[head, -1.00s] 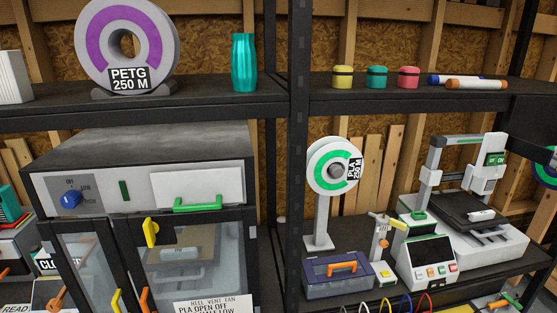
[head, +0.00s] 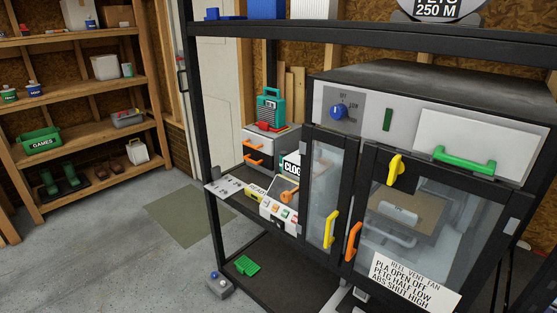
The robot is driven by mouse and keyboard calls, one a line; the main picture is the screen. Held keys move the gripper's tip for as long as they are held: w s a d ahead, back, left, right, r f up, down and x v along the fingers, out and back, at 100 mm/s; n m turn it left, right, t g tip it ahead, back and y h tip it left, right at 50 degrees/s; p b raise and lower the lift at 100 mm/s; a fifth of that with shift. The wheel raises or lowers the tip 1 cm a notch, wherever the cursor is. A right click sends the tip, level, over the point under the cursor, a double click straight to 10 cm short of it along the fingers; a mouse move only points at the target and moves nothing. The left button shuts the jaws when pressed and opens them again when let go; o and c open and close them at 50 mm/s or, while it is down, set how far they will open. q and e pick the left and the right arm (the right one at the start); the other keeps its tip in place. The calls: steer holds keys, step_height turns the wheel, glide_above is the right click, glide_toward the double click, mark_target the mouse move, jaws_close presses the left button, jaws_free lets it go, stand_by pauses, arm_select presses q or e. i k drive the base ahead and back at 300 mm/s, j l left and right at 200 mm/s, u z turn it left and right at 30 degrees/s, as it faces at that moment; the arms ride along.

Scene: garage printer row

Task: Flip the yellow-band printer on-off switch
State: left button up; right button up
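A large black-framed printer cabinet (head: 440,85) stands at the right, with glass doors and a printer bed visible behind the glass. It has a yellow latch (head: 395,169), a yellow handle (head: 330,230) and an orange handle (head: 353,241). Its upper panel carries a blue knob (head: 338,112) and a dark green strip (head: 387,119). Neither gripper is in view.
A grey drawer unit (head: 262,147) with orange handles bears a teal device (head: 270,107). Wooden shelves (head: 75,145) stand at the far left. The floor (head: 110,265) between is mostly clear.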

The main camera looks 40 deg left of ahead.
mark_target(276, 222)
steer(key=u, duration=1.45)
